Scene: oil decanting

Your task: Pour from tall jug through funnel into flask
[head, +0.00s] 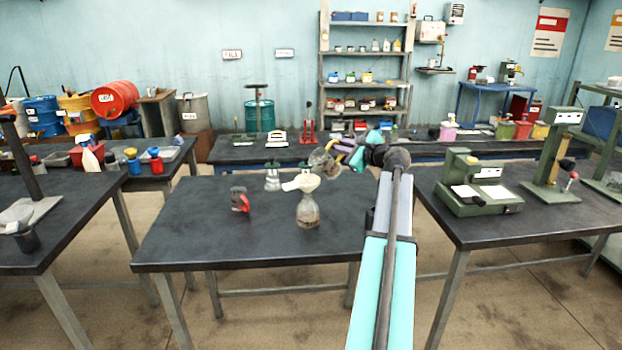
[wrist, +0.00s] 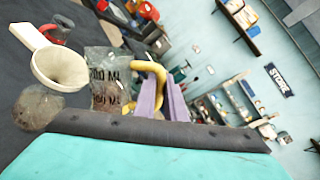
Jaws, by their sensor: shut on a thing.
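A clear jug (head: 322,160) with a yellow handle (wrist: 155,75) is held tilted in the air, close above and to the right of the funnel. Dark volume marks show on the jug in the wrist view (wrist: 108,88). My gripper (head: 350,150) is shut on its handle; the purple fingers show in the wrist view (wrist: 160,98). A cream funnel (head: 303,183) sits on the mouth of a clear flask (head: 308,213) standing on the table. They also show in the wrist view, funnel (wrist: 62,68) and flask (wrist: 38,108). The flask looks brownish low down. I see no stream.
The front and left of the dark table (head: 190,240) are clear. A green machine (head: 478,190) stands on the right table.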

